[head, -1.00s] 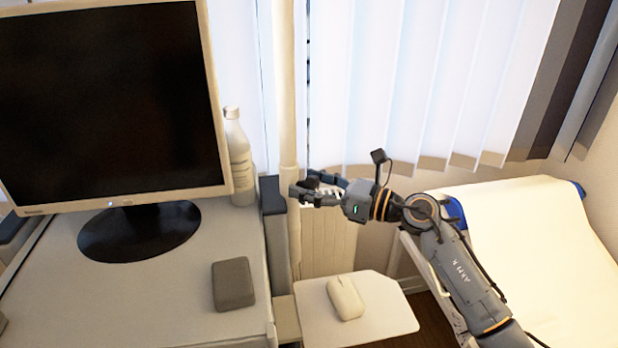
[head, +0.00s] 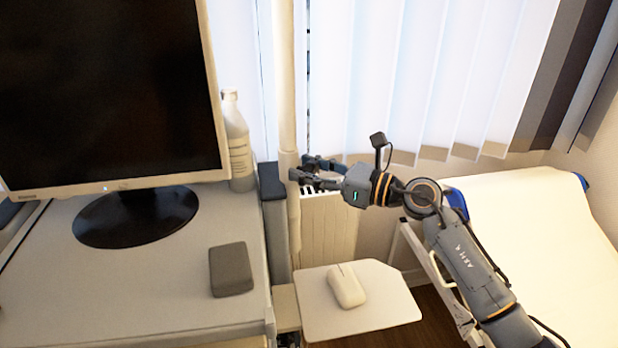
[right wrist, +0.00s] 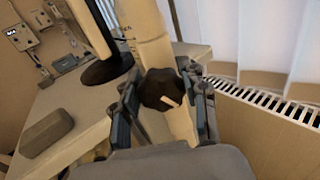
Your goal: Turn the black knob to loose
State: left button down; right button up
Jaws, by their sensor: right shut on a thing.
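The black knob (right wrist: 160,88) shows in the right wrist view, round with a lobed edge and a small pale mark on its face. It sits on a beige upright pole (head: 287,90), which also shows in the right wrist view (right wrist: 147,35). My right gripper (right wrist: 163,95) has one finger on each side of the knob and is shut on it. In the head view my right gripper (head: 300,172) is at the pole, and its fingers hide the knob. My left gripper is not in view.
A small shelf with a white mouse (head: 346,286) is below my right gripper. The desk (head: 150,285) on the left holds a monitor (head: 110,90), a white bottle (head: 238,145) and a dark grey block (head: 231,269). A radiator (head: 328,228) stands behind, below the blinds.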

jog(key=o, duration=1.2)
jog(key=shift+c, duration=0.2)
jog(key=shift+d, duration=0.1)
jog(key=v, duration=1.2)
